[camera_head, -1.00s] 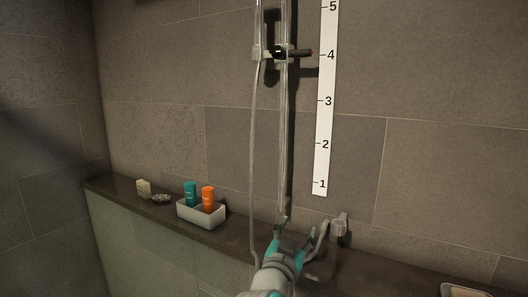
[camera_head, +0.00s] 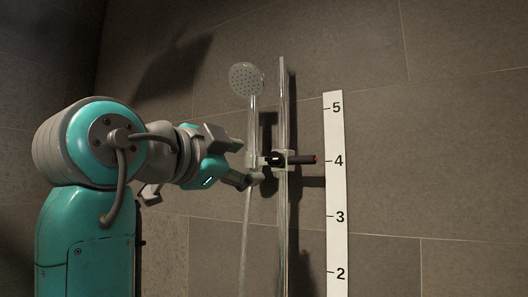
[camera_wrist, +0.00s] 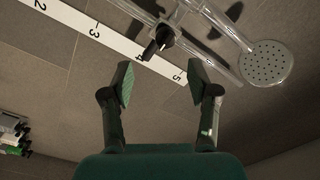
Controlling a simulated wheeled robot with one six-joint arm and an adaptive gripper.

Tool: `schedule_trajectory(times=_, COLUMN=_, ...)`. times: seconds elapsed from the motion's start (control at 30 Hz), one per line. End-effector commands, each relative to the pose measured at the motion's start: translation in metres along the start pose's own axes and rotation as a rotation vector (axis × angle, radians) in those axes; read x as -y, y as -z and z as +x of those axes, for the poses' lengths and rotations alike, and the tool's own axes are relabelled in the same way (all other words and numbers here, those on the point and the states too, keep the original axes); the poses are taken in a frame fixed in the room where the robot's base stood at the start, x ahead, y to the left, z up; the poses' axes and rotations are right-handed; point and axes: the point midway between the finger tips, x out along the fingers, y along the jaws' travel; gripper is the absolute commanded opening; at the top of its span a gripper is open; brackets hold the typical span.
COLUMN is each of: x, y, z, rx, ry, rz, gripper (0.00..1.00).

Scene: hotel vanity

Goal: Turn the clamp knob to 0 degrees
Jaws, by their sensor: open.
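The knob also shows in the wrist view (camera_wrist: 151,49), beyond the fingertips. My gripper (camera_head: 241,164) is left of the clamp in the head view, its fingers spread toward it. In the wrist view the open fingers (camera_wrist: 160,80) have nothing between them, and the knob appears apart from them.
The hand shower (camera_head: 246,79) sits above the clamp, with its hose (camera_head: 245,240) hanging below, close to my fingers. It also shows at right in the wrist view (camera_wrist: 266,63). Tiled wall lies behind.

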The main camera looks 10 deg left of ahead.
Motion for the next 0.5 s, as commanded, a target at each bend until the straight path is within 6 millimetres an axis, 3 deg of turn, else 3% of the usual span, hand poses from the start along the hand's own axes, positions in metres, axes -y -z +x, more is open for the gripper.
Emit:
schedule_trajectory(times=0.1, x=0.007, y=0.013, z=-0.007, rx=0.002, ry=-0.013, rz=0.033, gripper=0.60)
schedule_trajectory(times=0.23, x=0.008, y=0.016, z=-0.003, rx=0.002, ry=-0.018, rz=0.040, gripper=0.60)
schedule_trajectory(times=0.5, x=0.006, y=0.016, z=0.038, rx=0.000, ry=-0.019, rz=0.038, gripper=0.60)
